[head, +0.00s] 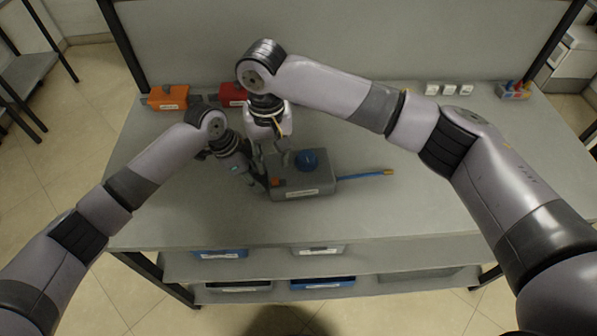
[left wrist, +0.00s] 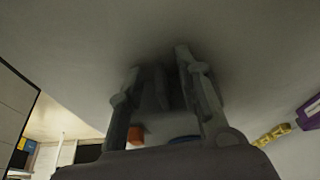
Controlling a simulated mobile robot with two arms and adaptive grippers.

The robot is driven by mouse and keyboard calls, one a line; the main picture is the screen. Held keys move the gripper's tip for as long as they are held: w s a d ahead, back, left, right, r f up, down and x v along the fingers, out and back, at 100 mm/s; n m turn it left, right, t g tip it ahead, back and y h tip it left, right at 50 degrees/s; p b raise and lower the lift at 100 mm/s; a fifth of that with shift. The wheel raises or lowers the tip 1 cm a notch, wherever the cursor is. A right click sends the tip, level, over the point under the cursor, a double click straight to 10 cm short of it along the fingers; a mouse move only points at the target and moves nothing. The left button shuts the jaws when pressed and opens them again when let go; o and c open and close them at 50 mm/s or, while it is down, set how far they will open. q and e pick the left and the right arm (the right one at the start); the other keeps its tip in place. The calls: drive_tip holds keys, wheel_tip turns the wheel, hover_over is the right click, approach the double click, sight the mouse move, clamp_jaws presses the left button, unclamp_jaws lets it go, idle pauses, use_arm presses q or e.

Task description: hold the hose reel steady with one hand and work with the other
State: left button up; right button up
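The hose reel is a grey box (head: 310,183) on the table with a blue round knob (head: 307,158) and a small orange part (head: 278,182) on top. A blue hose (head: 358,176) with a brass end (head: 389,172) runs out to its right. My left gripper (head: 257,178) is low at the box's left side. In the left wrist view its fingers (left wrist: 160,85) are apart with grey surface between them; whether they grip it is unclear. My right gripper (head: 272,163) points down over the box's back left corner, fingers apart, seemingly empty.
An orange box (head: 168,97) and a red box (head: 233,95) stand at the back left, partly behind my arms. Several small white blocks (head: 449,89) and a coloured item (head: 514,91) are at the back right. Blue bins (head: 322,283) sit on shelves below. The table's right side is clear.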

use_arm(q)
drive_tip(key=v, duration=1.2)
drive_tip(key=shift+f, duration=0.1)
